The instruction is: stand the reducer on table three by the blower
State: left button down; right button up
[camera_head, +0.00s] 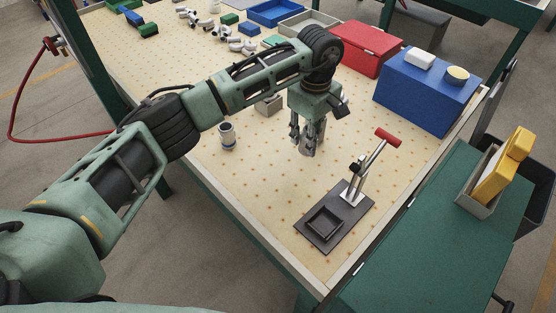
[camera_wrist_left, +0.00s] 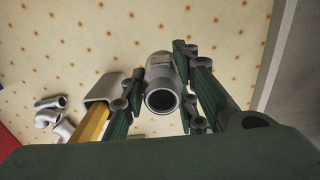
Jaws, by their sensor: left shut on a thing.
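My left gripper (camera_head: 307,140) is shut on a grey metal reducer (camera_head: 307,149), over the middle of the pegboard-like tabletop (camera_head: 250,180). In the left wrist view the reducer (camera_wrist_left: 162,94) sits between the fingers of the left gripper (camera_wrist_left: 165,100), its round open end facing the camera. I cannot tell whether its far end touches the table. I cannot pick out the blower with certainty. My right gripper is not in view.
A clamp fixture (camera_head: 325,222) with a red handle stands right of the gripper. A small cylindrical fitting (camera_head: 227,137) stands to the left. A grey block (camera_head: 268,104) is close behind. A red box (camera_head: 367,50) and blue box (camera_head: 425,95) stand at the back right.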

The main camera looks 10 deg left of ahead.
pick_arm(q)
jog(key=s+a+f+p, duration=0.1)
jog(key=s, duration=0.1)
jog(key=s+a+f+p, duration=0.1)
jog(key=s+a+f, duration=0.1)
jog(key=s, duration=0.1)
jog(key=s+a+f+p, duration=0.1)
jog(key=s+a+f, duration=0.1)
jog(key=shift+s+a+f, duration=0.1)
jog(key=shift+s+a, duration=0.05)
jog(key=shift+a, duration=0.1)
notch_tip(320, 180, down, 4)
jog(key=shift+r+p, duration=0.25)
jog(key=shift+p, duration=0.65)
jog(key=shift+f, duration=0.4)
jog(key=c, duration=1.4)
grip_release()
